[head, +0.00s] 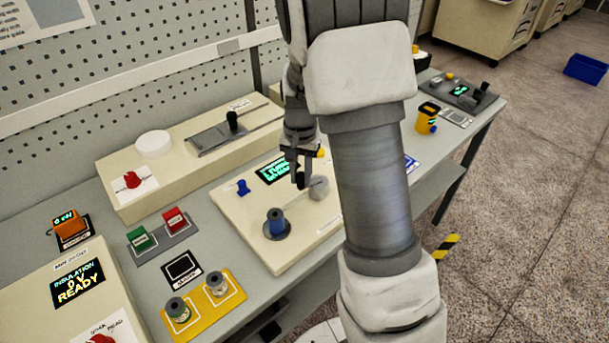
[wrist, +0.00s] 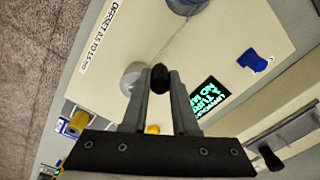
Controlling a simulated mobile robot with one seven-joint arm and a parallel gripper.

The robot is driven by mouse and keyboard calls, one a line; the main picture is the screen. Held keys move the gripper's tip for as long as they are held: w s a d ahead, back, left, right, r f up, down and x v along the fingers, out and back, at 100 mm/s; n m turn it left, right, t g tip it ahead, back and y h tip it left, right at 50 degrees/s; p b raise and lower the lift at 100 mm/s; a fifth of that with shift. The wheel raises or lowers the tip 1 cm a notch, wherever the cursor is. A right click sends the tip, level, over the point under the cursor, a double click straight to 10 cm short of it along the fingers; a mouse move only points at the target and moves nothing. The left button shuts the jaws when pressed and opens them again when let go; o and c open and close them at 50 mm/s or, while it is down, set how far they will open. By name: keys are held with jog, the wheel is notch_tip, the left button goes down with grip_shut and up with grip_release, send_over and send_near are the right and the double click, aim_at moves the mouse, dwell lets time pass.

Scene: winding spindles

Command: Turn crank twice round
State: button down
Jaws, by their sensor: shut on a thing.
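The crank's black knob (wrist: 160,79) is between the fingertips of my gripper (wrist: 159,74) in the wrist view. My gripper also shows in the head view (head: 302,170), coming down over the cream winder box (head: 240,222), shut on the knob. A round grey hub (head: 318,187) is just right of the fingertips; in the wrist view the hub (wrist: 132,76) lies left of the knob. The crank's arm is mostly hidden. A blue spool (head: 276,222) stands on a dark disc at the box's front. A lit green-text display (head: 276,171) is behind; its full text is unreadable.
A blue knob (head: 243,187) stands on the box left of the display. A taller cream box with a black lever (head: 232,121) is behind. A yellow tray (head: 205,304) with two spools is at front left.

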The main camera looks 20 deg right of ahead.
jog(key=w+m, duration=0.1)
jog(key=m, duration=0.1)
jog(key=w+m+p, duration=0.1)
jog(key=m, duration=0.1)
jog(key=shift+r+m, duration=0.1)
jog(key=shift+m, duration=0.2)
jog(key=shift+w+d+m+p, duration=0.3)
jog(key=shift+w+m+p, duration=0.25)
jog(key=shift+m, duration=0.65)
jog(key=shift+w+d+m+p, duration=0.25)
jog(key=shift+w+m+p, duration=0.25)
jog(key=shift+m, duration=0.7)
jog(key=c, duration=0.7)
grip_release()
jog(key=shift+s, duration=0.1)
notch_tip(320, 180, up, 17)
jog(key=shift+r, duration=0.15)
